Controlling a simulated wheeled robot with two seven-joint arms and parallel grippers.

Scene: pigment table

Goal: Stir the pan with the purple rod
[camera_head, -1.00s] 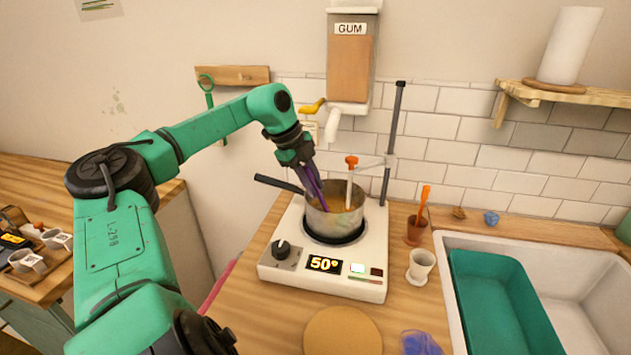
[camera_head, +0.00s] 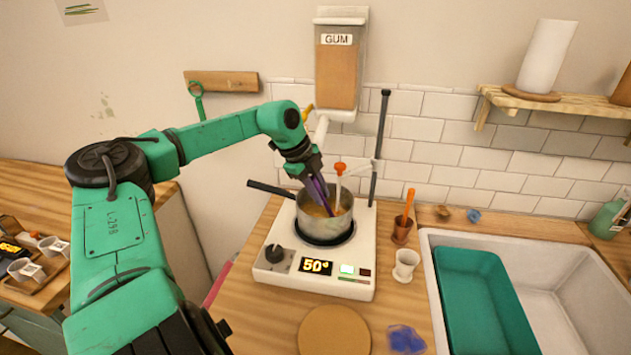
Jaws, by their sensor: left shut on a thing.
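The metal pan (camera_head: 336,229) stands on the white hot plate (camera_head: 272,262), whose display reads about 50. Its dark handle points left. An orange-yellow content shows inside the pan. My left gripper (camera_head: 312,183) is above the pan's left side, shut on the purple rod (camera_head: 327,201). The rod slants down to the right into the pan; its lower tip is hard to make out. A white stick with an orange-red top (camera_head: 339,169) also stands in the pan, held by a stand arm. My right gripper is not in view.
A dark upright pole (camera_head: 382,130) rises behind the hot plate. The gum dispenser (camera_head: 336,75) hangs above the pan. A brown pot (camera_head: 402,231), a small white cup (camera_head: 406,265) and the sink (camera_head: 430,290) are to the right. A round wooden board (camera_head: 334,332) lies in front.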

